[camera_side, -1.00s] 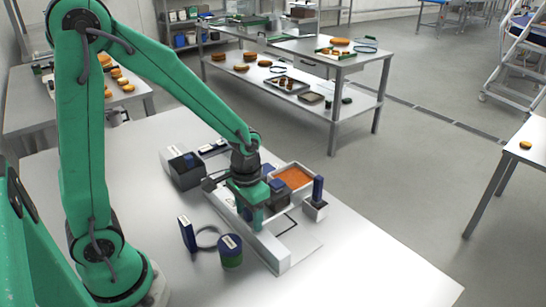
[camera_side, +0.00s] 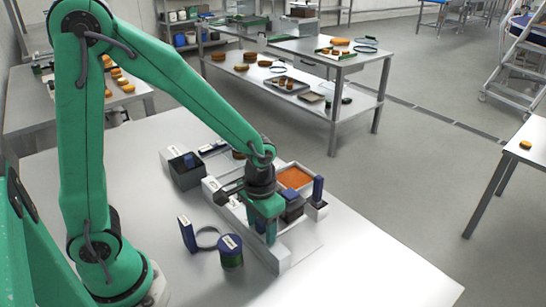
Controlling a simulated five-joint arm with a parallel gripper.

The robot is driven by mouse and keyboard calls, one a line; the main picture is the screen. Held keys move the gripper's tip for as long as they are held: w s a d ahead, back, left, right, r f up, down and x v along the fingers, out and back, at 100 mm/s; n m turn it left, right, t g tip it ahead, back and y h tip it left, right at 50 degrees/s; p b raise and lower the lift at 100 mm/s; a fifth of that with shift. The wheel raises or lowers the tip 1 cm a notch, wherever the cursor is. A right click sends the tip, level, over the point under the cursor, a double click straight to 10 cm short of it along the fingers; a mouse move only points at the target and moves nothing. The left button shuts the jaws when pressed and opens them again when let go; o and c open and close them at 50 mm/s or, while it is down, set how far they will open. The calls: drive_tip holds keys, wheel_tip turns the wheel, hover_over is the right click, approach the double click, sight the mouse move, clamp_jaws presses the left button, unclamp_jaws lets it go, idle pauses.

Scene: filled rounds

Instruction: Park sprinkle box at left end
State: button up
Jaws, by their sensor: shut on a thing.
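My gripper (camera_side: 266,226) is low over the right part of the long white rail and plate (camera_side: 280,256). It is shut on a dark box with a blue top (camera_side: 291,204), which sits at its right side, mostly behind the green fingers. The grip itself is hidden, and I cannot tell whether the box touches the plate. No label is readable, so I cannot confirm it is the sprinkle box. The left end of the rail (camera_side: 210,187) lies to the left and behind my gripper.
A white tray with orange filling (camera_side: 296,178) and a white cup holding a blue item (camera_side: 318,193) stand behind. A dark bin (camera_side: 186,172) is at left. A blue box (camera_side: 187,234), a ring (camera_side: 207,238) and a blue-green tin (camera_side: 231,252) stand in front. The table's right front is clear.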

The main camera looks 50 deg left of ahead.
drive_tip(key=shift+d, duration=1.85)
drive_tip(key=o, duration=0.9)
drive_tip(key=shift+r, duration=0.1)
wheel_tip(320, 180, up, 7)
drive_tip(key=shift+f, duration=0.1)
drive_tip(key=shift+a, duration=0.1)
